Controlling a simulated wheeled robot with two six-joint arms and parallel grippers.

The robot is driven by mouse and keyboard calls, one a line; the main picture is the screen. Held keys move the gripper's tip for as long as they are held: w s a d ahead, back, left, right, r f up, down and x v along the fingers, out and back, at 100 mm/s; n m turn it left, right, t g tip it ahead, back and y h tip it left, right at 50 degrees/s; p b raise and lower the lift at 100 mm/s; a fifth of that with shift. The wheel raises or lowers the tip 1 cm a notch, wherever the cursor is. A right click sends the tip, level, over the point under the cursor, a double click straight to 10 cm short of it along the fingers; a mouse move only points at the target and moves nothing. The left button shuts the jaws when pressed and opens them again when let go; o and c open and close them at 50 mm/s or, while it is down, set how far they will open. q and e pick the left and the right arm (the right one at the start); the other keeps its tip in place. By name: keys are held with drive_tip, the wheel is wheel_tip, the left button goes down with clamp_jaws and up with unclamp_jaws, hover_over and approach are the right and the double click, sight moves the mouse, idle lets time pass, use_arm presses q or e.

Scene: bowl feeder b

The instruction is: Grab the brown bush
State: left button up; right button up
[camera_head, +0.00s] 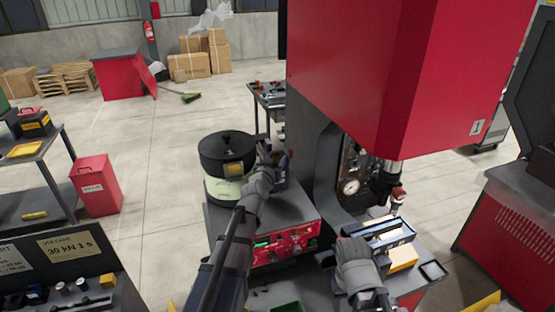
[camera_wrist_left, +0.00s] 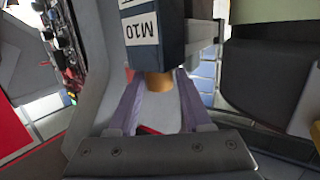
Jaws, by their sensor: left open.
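The brown bush (camera_wrist_left: 158,81) shows in the left wrist view as a short orange-brown cylinder. It sits at the lower end of a dark blue block marked M10 (camera_wrist_left: 150,32). My left gripper (camera_wrist_left: 156,90) is open, and the bush lies between its two fingertips with small gaps seen at the sides. In the head view my left gripper (camera_head: 268,156) is beside the black bowl feeder, and I cannot make out the bush there. My right gripper (camera_head: 352,252) is at the lower right by a blue-grey tray; its fingers are too unclear to judge.
The black round bowl feeder (camera_head: 228,152) stands just left of my left gripper. A red control box (camera_head: 286,243) is below it. The large red press head (camera_head: 400,70) and its dark column stand close on the right. Open floor lies to the left.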

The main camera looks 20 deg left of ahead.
use_arm(q)
drive_tip(key=shift+w+f, duration=0.15)
drive_tip(key=shift+w, duration=0.8)
drive_tip(key=shift+s, duration=0.1)
clamp_jaws()
